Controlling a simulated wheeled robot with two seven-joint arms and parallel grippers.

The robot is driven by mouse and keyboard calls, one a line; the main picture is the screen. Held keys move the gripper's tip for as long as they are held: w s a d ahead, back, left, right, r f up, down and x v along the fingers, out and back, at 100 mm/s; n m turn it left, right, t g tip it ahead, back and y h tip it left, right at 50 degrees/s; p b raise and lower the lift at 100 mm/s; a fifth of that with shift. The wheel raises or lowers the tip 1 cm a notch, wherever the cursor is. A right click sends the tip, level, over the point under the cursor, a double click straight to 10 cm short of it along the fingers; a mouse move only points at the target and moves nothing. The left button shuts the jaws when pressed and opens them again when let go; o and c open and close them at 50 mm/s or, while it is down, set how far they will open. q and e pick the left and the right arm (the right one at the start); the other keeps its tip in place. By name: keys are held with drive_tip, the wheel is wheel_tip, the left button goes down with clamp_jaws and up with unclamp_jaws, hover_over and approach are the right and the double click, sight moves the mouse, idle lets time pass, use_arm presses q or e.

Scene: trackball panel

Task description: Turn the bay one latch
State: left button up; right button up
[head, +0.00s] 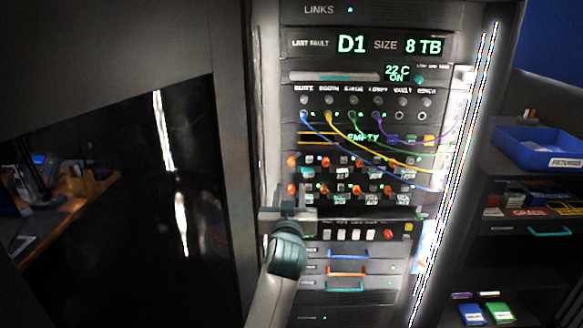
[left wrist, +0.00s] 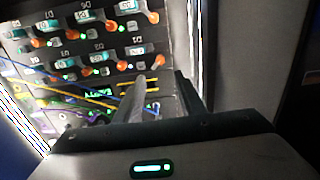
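The rack panel shows two rows of drive bays with orange latches. Bay one, judged from the labels, is the upper-left bay in the head view, with its orange latch (head: 291,161). The left wrist view is upside down, and there this latch (left wrist: 160,62) is at the right end of the lower row. My left gripper (head: 294,212) is in front of the rack's left edge, below the bay rows. Its fingers (left wrist: 160,82) stand apart with nothing between them. The latch appears clear of the fingers. My right gripper is not in view.
Blue, yellow, green and purple cables (head: 390,152) hang in front of the rack's right part. A display (head: 365,45) reads last fault D1. Coloured drawer handles (head: 346,270) sit below. A blue bin (head: 540,145) stands on the right shelf.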

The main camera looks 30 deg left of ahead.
sight(292, 165)
use_arm(q)
drive_tip(key=p+x, duration=0.1)
drive_tip(key=x, duration=1.1)
drive_tip(key=shift+w+a+r, duration=0.1)
drive_tip(key=shift+w+a, duration=0.1)
drive_tip(key=shift+w, duration=0.1)
drive_tip(key=shift+w+a, duration=0.3)
drive_tip(key=shift+w, duration=0.15)
drive_tip(key=shift+w+a, duration=0.1)
drive_tip(key=shift+w, duration=0.05)
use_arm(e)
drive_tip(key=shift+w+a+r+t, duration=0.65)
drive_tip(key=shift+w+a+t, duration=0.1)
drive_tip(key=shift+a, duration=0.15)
use_arm(q)
clamp_jaws()
